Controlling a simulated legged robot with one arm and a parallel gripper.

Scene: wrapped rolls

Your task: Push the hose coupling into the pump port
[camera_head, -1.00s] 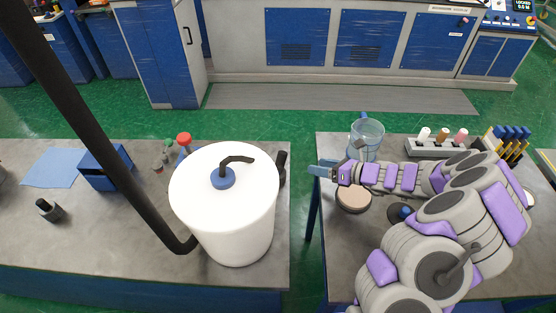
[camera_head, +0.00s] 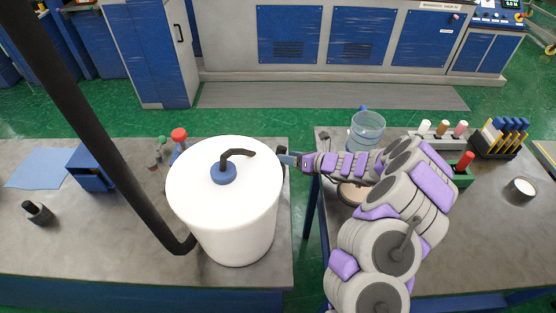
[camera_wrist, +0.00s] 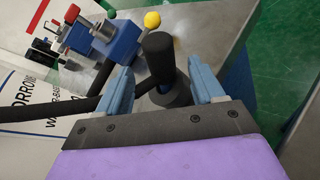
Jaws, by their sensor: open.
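My gripper (camera_head: 290,159) is at the right side of a large white tank, with its blue fingers pointing left. In the wrist view my gripper (camera_wrist: 162,88) is open, with fingers apart. A black cylinder (camera_wrist: 158,58), which looks like the hose coupling, shows between and beyond the fingertips, with a dark grey collar (camera_wrist: 172,92) by its lower end. I cannot tell whether it is seated in a port. A black hose (camera_wrist: 45,107) runs left from near it. A blue body (camera_wrist: 105,42) with red and yellow knobs, perhaps the pump, is just beyond. In the head view, the tank largely hides this area.
The white tank (camera_head: 222,210) stands on the left bench (camera_head: 80,240), with a thick black pipe beside it. A gap separates this bench from the right one. A clear blue-tinted container (camera_head: 367,130), a bottle rack and a tool holder (camera_head: 498,140) are on the right bench.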

